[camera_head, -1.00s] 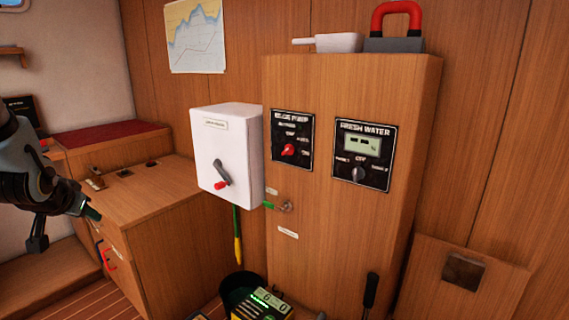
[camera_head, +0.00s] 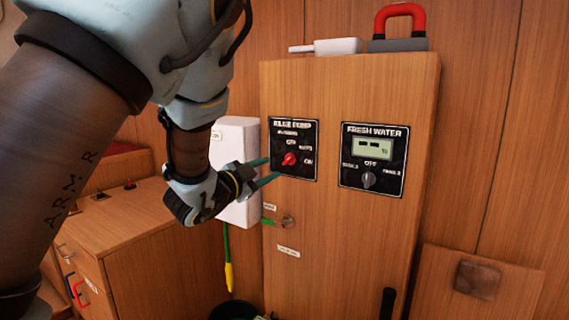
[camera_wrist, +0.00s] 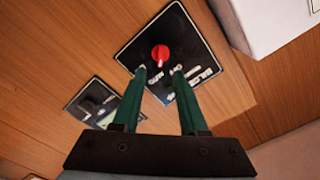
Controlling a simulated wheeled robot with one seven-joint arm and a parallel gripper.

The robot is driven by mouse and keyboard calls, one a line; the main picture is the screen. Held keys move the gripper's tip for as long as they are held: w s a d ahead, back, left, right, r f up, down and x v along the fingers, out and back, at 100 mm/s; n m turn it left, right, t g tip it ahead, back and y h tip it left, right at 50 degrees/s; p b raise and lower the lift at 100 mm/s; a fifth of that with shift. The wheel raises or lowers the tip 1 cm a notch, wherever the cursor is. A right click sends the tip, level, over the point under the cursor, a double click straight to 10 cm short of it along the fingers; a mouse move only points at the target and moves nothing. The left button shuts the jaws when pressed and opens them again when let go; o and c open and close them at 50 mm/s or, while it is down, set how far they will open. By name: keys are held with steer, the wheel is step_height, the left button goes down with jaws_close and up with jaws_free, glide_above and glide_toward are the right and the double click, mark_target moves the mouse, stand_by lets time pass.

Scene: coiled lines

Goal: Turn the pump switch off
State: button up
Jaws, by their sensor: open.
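The bilge pump panel (camera_head: 308,137) is a black plate on the front of the wooden cabinet, with a red rotary knob (camera_head: 290,159). Its labels include OFF, AUTO and ON; I cannot tell exactly which one the knob points at. My gripper (camera_head: 268,170) is open, its green fingers reaching to the panel's left edge, just left of the knob. In the wrist view the red knob (camera_wrist: 160,53) shows just beyond and between the two fingertips (camera_wrist: 160,73). Nothing is between the fingers, and they look apart from the knob.
The fresh water panel (camera_head: 399,150) with a grey knob (camera_head: 368,180) is close on the right. A white box (camera_head: 240,135) stands out left of the cabinet, partly behind my gripper. A key with a green tag (camera_head: 287,222) is below. A red-handled block (camera_head: 398,30) sits on top.

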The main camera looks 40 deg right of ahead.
mark_target(286, 161)
steer(key=p+x, duration=0.1)
steer(key=x, duration=0.7)
steer(key=shift+w+p, duration=0.1)
steer(key=shift+p, duration=0.2)
jaws_close()
